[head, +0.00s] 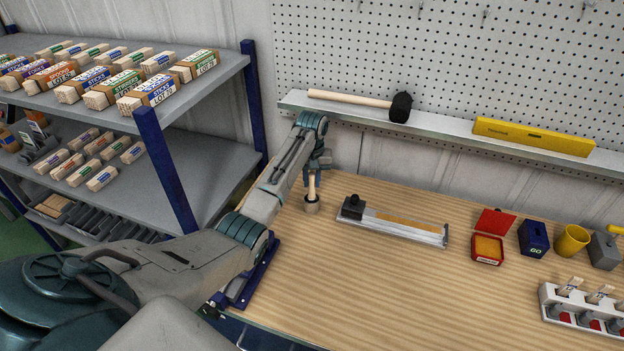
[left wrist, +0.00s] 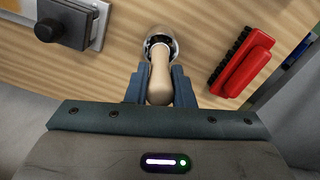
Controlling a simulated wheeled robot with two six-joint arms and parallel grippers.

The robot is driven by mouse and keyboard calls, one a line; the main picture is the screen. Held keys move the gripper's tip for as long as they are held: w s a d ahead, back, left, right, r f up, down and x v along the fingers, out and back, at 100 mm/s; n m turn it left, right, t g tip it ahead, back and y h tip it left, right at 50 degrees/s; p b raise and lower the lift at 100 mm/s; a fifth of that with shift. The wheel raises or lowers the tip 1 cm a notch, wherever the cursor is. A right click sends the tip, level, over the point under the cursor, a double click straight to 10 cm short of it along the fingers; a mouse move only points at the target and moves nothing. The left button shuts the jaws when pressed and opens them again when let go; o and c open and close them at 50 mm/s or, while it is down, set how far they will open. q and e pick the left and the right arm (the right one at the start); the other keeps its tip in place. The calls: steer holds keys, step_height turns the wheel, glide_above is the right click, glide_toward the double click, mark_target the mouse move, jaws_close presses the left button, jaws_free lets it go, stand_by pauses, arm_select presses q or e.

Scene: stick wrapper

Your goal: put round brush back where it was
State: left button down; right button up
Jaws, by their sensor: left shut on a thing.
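The round brush (head: 312,186) has a pale wooden handle and stands about upright near the back left of the workbench. My left gripper (head: 315,171) is shut on its handle from above. In the left wrist view the handle (left wrist: 159,78) lies between the two fingers (left wrist: 159,88). The brush's lower end is at a small round piece (head: 311,207), which shows as a pale ring with a dark inside (left wrist: 160,43). I cannot tell whether this is a holder or the brush head, or whether it touches the bench. My right gripper is not in view.
A long metal tray with a black block (head: 352,207) lies to the right. A red brush with black bristles (left wrist: 242,65) lies close by in the left wrist view. A wall ledge with a mallet (head: 400,106) runs behind. The bench front (head: 370,300) is clear.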

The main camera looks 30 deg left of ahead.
arm_select(q)
steer(key=shift+f, duration=0.6)
steer(key=c, duration=1.3)
jaws_free()
steer(key=shift+o, duration=0.2)
steer(key=shift+r, duration=0.1)
